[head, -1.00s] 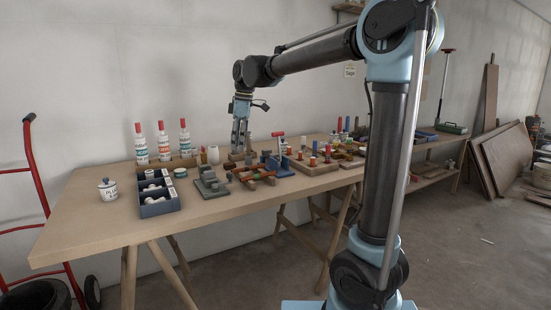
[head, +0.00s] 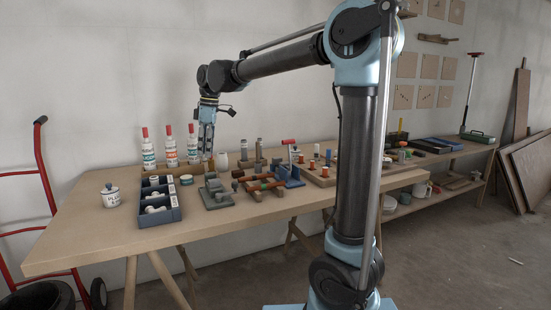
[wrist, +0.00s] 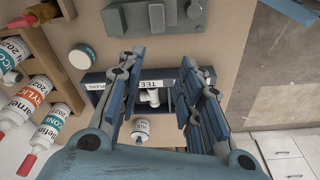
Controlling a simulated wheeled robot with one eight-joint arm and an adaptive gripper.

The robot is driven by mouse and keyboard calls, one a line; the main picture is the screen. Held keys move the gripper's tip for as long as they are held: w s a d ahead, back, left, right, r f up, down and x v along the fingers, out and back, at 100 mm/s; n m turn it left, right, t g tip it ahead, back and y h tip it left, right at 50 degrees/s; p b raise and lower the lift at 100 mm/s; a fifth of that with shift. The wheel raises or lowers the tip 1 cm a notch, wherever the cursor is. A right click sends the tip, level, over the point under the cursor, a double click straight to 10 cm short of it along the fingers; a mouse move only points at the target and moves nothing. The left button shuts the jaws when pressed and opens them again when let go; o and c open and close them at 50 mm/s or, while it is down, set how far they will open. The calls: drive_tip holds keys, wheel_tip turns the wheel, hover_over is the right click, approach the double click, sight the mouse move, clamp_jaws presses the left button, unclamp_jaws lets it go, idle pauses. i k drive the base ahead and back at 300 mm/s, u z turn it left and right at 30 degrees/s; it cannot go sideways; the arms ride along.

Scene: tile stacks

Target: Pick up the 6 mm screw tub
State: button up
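A small round tub with a pale lid and green rim (head: 186,180) stands on the bench beside the blue divided box; it also shows at the upper left in the wrist view (wrist: 82,57). I cannot read its label, so I cannot confirm that it is the 6 mm screw tub. My gripper (head: 206,152) points down above the bench, behind and right of this tub in the head view. In the wrist view, my gripper (wrist: 163,66) has its fingers wide apart with nothing held. The tub lies outside them, to the left.
The blue divided box (head: 160,215) holds white fittings. A white lidded jar (head: 110,197) stands left of it. Several red-capped bottles (head: 170,148) stand behind, close to my gripper. A grey fixture (head: 217,194) and wooden jigs crowd the right. The bench's left front is clear.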

sight(294, 156)
drive_tip(key=z, duration=0.25)
drive_tip(key=i, duration=1.2)
drive_tip(key=z, duration=0.65)
